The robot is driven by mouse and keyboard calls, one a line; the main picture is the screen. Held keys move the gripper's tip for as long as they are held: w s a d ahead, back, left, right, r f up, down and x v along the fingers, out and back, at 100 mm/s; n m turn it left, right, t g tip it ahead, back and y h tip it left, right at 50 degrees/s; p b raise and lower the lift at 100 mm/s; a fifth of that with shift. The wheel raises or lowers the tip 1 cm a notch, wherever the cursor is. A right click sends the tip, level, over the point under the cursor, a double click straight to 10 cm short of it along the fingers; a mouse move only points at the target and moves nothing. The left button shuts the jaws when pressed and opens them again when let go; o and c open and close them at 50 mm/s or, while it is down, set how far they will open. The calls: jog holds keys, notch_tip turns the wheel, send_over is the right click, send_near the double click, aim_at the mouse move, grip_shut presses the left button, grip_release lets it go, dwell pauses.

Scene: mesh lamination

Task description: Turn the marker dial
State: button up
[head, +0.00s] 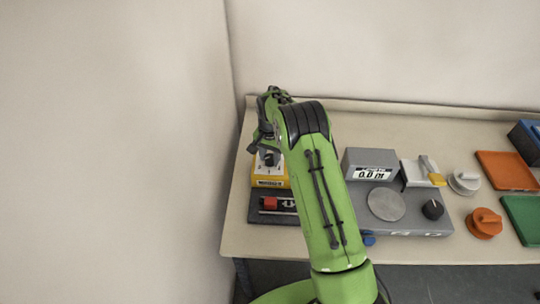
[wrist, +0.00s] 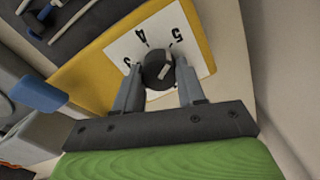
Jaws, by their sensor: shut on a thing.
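The marker dial (wrist: 157,71) is a round black knob with a light pointer bar. It sits on a white face with printed numbers on a yellow box (wrist: 92,65). In the wrist view my gripper (wrist: 159,77) has one finger on each side of the dial and is shut on it. In the head view the yellow box (head: 269,178) stands at the left end of the table, and my gripper (head: 268,152) is over it. My arm hides part of the box there.
A grey scale (head: 410,220) with a display, an orange knob (head: 485,223), an orange tray (head: 507,170) and a green tray (head: 524,218) are to the right. Walls stand close at left and behind.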

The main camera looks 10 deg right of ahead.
aim_at(269, 156)
jog(key=n+b, duration=0.1)
jog(key=n, duration=0.4)
jog(key=shift+a+n, duration=0.1)
jog(key=shift+n, duration=0.3)
jog(key=n+b, duration=0.1)
jog(key=n, duration=0.4)
jog(key=shift+n, duration=0.3)
jog(key=shift+a, duration=0.1)
jog(key=o, duration=1.1)
jog(key=shift+c, duration=0.2)
notch_tip(269, 156, up, 16)
jog(key=p, duration=0.2)
